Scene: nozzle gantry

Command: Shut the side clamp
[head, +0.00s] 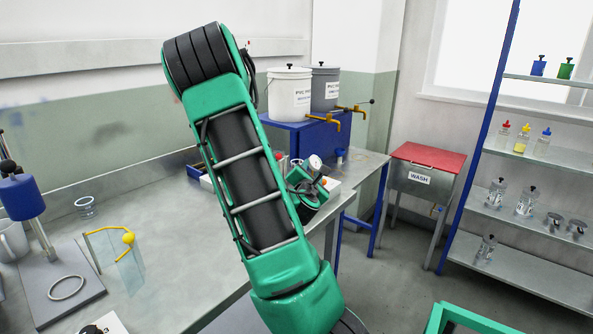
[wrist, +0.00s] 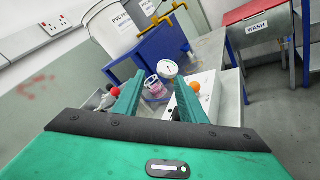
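My gripper (wrist: 160,80) is open in the wrist view, with its two green fingers well apart and nothing visibly held. It also shows in the head view (head: 308,188) above the far end of the bench. Between and beyond the fingers are a clear, pinkish vessel (wrist: 155,88) and a round dial gauge (wrist: 168,68). A red ball knob (wrist: 115,91) shows just left of the left finger. I cannot tell which part is the side clamp; the fingers hide some of this group.
White and grey buckets (head: 289,92) stand on a blue box (head: 300,135) with yellow taps behind the gripper. A red-topped wash stand (head: 425,157) and a shelf rack (head: 525,160) are at right. Bare bench (head: 165,235) lies left of my arm.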

